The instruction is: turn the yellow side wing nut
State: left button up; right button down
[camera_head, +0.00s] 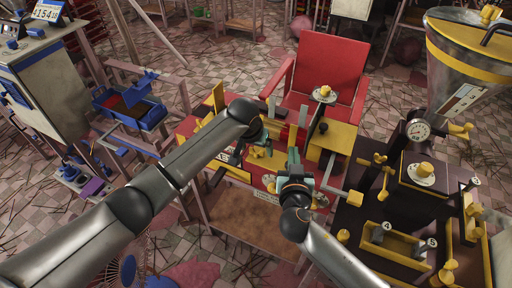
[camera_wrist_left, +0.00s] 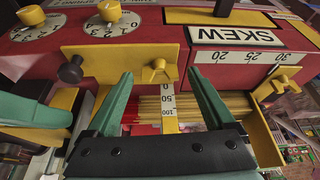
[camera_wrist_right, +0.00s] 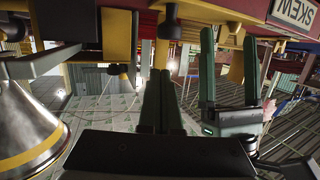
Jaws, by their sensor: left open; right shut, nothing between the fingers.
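In the left wrist view one yellow wing nut (camera_wrist_left: 160,73) sits on a yellow plate (camera_wrist_left: 90,62) on the front of the red machine. A second yellow wing nut (camera_wrist_left: 284,82) is at the right end, below the SKEW scale (camera_wrist_left: 237,36). I cannot tell for certain which is the side one. My left gripper (camera_wrist_left: 160,82) is open, its green fingers on either side of the plate's wing nut, with gaps and no clear contact. It also shows in the head view (camera_head: 262,130). My right gripper (camera_wrist_right: 160,82) is shut and empty, beside the left one; it also shows in the head view (camera_head: 296,163).

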pick_arm(q)
jog(key=v, duration=1.2)
jog(key=shift+a, duration=0.1)
jog(key=v, duration=1.2)
jog(key=shift+s, duration=0.15)
jog(key=shift+f+b, duration=0.5)
jog(key=shift+f, duration=0.05)
pick_arm(e)
jog(key=s+a, duration=0.2)
jog(key=s, duration=0.3)
jog(key=shift+s, duration=0.35)
